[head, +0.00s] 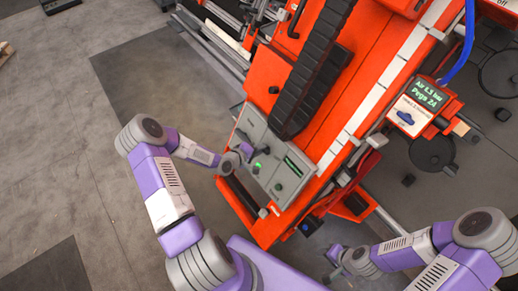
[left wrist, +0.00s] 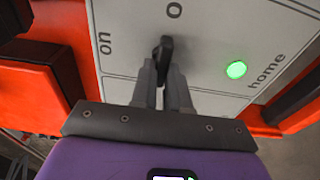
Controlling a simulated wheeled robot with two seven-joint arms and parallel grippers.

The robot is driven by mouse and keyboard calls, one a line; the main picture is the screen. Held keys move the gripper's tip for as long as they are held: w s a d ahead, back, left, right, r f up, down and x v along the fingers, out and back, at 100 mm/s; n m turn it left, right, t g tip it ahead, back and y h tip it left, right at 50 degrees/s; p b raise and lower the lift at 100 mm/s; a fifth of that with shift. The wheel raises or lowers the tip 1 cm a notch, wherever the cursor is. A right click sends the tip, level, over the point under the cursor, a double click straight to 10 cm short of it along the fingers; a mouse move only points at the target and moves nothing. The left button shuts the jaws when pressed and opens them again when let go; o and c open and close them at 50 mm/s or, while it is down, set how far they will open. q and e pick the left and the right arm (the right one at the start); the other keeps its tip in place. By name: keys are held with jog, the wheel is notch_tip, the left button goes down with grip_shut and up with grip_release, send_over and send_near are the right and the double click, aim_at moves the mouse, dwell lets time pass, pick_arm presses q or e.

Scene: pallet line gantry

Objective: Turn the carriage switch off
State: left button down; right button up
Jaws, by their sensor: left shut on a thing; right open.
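The grey control panel (head: 262,134) is on the near end of the orange machine. In the left wrist view, the black carriage switch (left wrist: 166,48) stands out from the panel (left wrist: 220,32), with "on" printed to its left and "O" above it. Its handle points roughly up toward the "O". My left gripper (left wrist: 165,84) is shut on the switch, with one finger on each side. In the head view my left gripper (head: 243,150) is at the panel and hides the switch. My right gripper (head: 334,262) is open and apart from the panel, at the lower right.
A green light (left wrist: 236,70) glows beside the word "home". A black bar handle (head: 238,195) runs along the panel's near side. A second box with a blue knob (head: 406,117) and a green display stands to the right. Open floor (head: 70,155) lies to the left.

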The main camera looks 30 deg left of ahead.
pick_arm(q)
jog(key=c, duration=1.1)
grip_release()
jog(key=p+v, duration=0.1)
jog(key=v, duration=0.6)
jog(key=shift+s+r+p, duration=0.2)
jog(key=shift+s+p, duration=0.05)
jog(key=shift+p, duration=0.05)
jog(key=s+d+f+m+g+h, duration=0.1)
jog(key=s+d+f+m+g, duration=0.3)
jog(key=d, duration=0.6)
jog(key=s+d+f+m+g+h, duration=0.1)
jog(key=s+d+f+m+g, duration=0.25)
jog(key=d, duration=0.55)
jog(key=s+d+m+g, duration=0.1)
jog(key=s, duration=0.2)
jog(key=s+d+m+g, duration=0.1)
jog(key=s+m, duration=0.1)
jog(key=s+d+f+m+g+y, duration=0.1)
jog(key=s+g, duration=0.1)
jog(key=s, duration=0.1)
jog(key=shift+s+d, duration=0.25)
jog(key=shift+s, duration=0.1)
